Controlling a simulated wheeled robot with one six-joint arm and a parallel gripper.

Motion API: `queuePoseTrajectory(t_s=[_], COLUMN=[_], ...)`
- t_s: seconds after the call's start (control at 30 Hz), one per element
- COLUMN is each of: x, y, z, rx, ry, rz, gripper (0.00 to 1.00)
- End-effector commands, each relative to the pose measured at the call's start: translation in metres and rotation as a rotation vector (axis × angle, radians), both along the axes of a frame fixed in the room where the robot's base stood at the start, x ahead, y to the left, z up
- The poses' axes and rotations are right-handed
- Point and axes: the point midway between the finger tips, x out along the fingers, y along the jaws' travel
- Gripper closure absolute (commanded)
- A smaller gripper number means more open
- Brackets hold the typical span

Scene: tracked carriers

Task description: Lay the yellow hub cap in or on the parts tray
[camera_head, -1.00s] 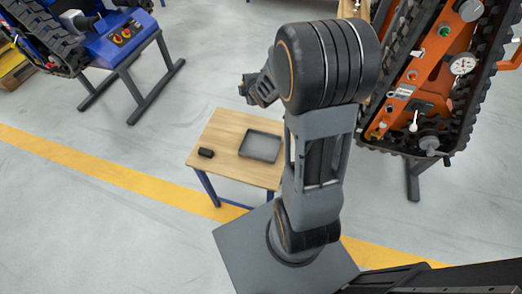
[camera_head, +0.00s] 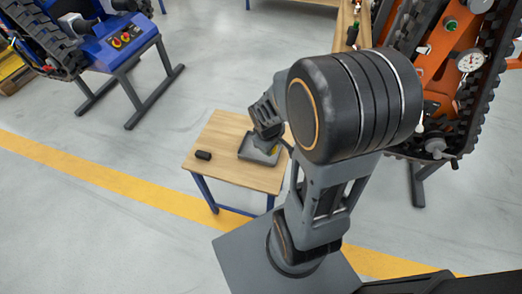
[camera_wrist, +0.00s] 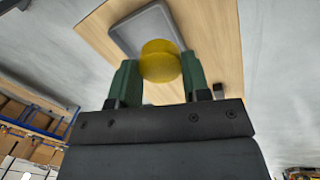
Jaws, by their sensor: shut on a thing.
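The yellow hub cap (camera_wrist: 160,62) is between the two green fingers of my gripper (camera_wrist: 158,70) in the wrist view, and the fingers are shut on it. The grey parts tray (camera_wrist: 122,36) lies behind the cap in that view, partly covered by it. In the head view the tray (camera_head: 243,152) is on the small wooden table, and my gripper (camera_head: 266,143) hangs over it. The gap between cap and tray is hard to judge.
The wooden table (camera_head: 225,172) has blue legs. A small black object (camera_head: 203,155) lies on it, left of the tray. A blue tracked carrier (camera_head: 112,40) stands at the upper left, and an orange one (camera_head: 468,95) at the right. Open floor lies left of the table.

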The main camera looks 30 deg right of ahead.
Motion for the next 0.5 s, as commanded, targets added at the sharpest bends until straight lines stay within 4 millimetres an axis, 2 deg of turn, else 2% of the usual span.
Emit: queuePoseTrajectory(t_s=[0.03, 0.1, 0.2, 0.37, 0.5], x=[-0.012, -0.023, -0.029, -0.025, -0.004], y=[0.004, 0.007, 0.009, 0.009, 0.006], z=[-0.001, -0.002, -0.002, -0.004, -0.016], rx=[0.032, 0.074, 0.118, 0.162, 0.174], ry=[0.017, 0.037, 0.061, 0.084, 0.093], rz=[-0.046, -0.091, -0.121, -0.132, -0.131], gripper=[0.79, 0.79, 0.79, 0.79, 0.79])
